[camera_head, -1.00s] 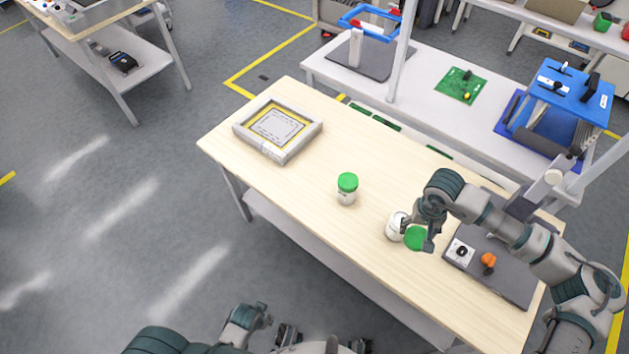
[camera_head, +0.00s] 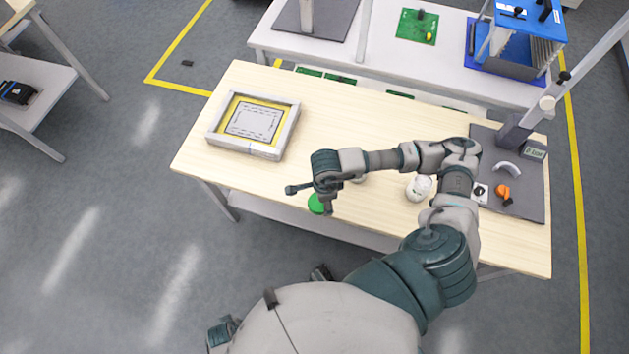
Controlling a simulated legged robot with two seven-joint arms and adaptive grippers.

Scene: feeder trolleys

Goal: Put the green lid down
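The green lid (camera_head: 316,203) is under my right gripper, at the front edge of the wooden table, partly covered by the fingers. My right gripper (camera_head: 308,200) has its fingers spread wide. One finger points left, clear of the lid, and the other points down beside it. The lid appears to rest on the tabletop, though its contact is hard to see. An open white jar (camera_head: 418,187) stands on the table to the right. A second jar (camera_head: 358,179) is mostly hidden behind my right forearm.
A grey frame box with a yellow inset (camera_head: 211,138) sits at the table's left end. A dark mat (camera_head: 525,200) with an orange part (camera_head: 502,192) lies at the right end. The wooden table (camera_head: 345,115) is clear behind my forearm. A white bench (camera_head: 385,62) stands behind.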

